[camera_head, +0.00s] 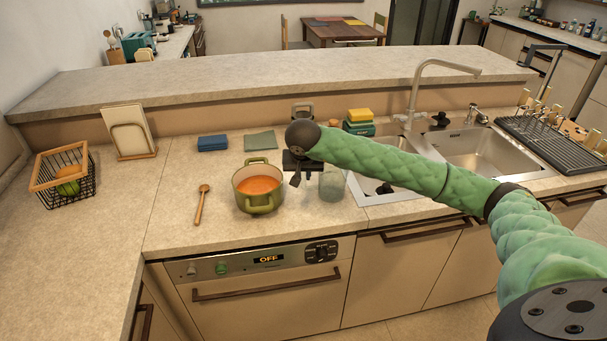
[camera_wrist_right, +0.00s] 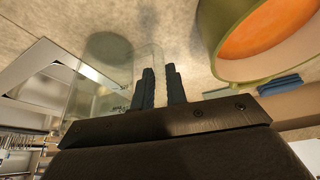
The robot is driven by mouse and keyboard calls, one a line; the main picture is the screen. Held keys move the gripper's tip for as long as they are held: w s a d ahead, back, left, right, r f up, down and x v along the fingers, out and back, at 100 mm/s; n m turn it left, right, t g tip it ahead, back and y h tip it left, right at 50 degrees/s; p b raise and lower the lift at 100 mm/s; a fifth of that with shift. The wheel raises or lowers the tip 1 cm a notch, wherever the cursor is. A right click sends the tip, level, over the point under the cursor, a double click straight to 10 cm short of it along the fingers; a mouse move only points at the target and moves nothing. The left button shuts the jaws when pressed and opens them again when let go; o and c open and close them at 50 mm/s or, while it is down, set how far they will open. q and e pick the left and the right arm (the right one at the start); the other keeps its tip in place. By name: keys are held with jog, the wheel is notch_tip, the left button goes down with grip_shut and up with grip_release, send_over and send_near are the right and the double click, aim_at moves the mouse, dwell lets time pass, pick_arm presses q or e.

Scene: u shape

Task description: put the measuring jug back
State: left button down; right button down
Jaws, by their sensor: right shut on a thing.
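The measuring jug (camera_head: 332,187) is a clear, see-through vessel beside the sink, just right of the green pot. It also shows in the wrist view (camera_wrist_right: 108,75), left of my fingers, with faint dark markings. My right gripper (camera_head: 296,178) reaches in from the right, at the jug's left side. In the wrist view its two dark fingers (camera_wrist_right: 160,85) are close together, shut on a clear part of the jug. My left gripper is out of view.
A green pot of orange soup (camera_head: 258,188) stands close left of my gripper. The sink (camera_head: 475,150) and tap (camera_head: 425,85) lie to the right. The counter's front left is clear.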

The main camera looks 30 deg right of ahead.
jog(key=c, duration=1.4)
grip_release()
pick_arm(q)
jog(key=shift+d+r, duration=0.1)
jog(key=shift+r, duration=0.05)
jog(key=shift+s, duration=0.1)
pick_arm(e)
jog(key=shift+r, duration=0.1)
